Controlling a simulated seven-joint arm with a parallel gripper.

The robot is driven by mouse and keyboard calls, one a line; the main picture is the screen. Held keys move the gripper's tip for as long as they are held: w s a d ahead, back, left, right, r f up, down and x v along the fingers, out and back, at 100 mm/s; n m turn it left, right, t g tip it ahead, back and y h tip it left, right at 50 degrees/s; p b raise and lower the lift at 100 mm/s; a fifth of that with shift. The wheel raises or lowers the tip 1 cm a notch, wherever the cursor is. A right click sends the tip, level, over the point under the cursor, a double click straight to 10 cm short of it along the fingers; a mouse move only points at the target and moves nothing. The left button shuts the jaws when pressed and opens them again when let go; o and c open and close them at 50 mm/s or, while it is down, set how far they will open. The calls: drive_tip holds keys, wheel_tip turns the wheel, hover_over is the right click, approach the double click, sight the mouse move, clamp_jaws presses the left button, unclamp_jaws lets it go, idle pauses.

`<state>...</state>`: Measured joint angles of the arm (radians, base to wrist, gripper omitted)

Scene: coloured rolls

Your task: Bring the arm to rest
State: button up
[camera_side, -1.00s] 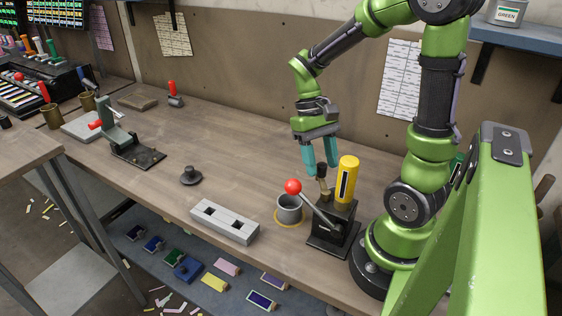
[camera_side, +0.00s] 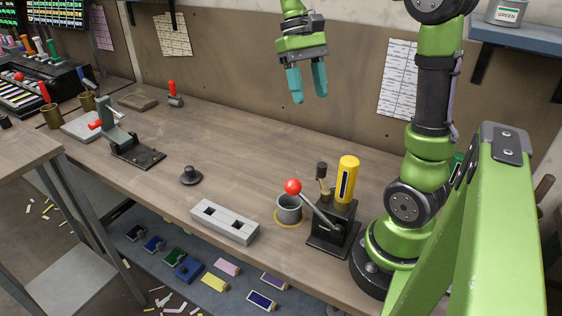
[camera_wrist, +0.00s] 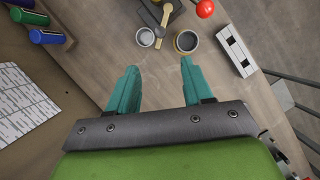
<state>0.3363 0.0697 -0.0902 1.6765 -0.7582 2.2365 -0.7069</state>
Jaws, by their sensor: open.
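My gripper (camera_side: 308,98) is open, with its two teal fingers apart and nothing between them. It hangs high above the back of the wooden bench (camera_side: 240,160), clear of every object. In the wrist view the fingers (camera_wrist: 155,98) point over bare bench. The yellow roll (camera_side: 347,180) stands upright on the black lever press (camera_side: 332,228), whose lever ends in a red ball (camera_side: 293,186). In the wrist view the red ball (camera_wrist: 205,8) shows at the top edge.
A grey cup (camera_side: 289,208) stands by the press. A grey block with two dark holes (camera_side: 225,222) lies at the bench's front edge. A dark knobbed disc (camera_side: 190,176) and a green stand (camera_side: 122,138) are further left. Coloured rolls (camera_wrist: 44,36) show in the wrist view's corner.

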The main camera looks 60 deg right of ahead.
drive_tip(key=shift+w+d+r, duration=0.1)
drive_tip(key=shift+r, duration=0.3)
drive_tip(key=s+a+f+n+t, duration=0.1)
drive_tip(key=a+f+t, duration=0.1)
drive_tip(key=a+t, duration=0.3)
drive_tip(key=s+a+f+n+t, duration=0.1)
drive_tip(key=a+f+t, duration=0.1)
drive_tip(key=a+t, duration=0.4)
drive_tip(key=a, duration=0.3)
drive_tip(key=shift+s+a+f, duration=0.2)
drive_tip(key=shift+s+f, duration=0.05)
drive_tip(key=shift+s, duration=0.15)
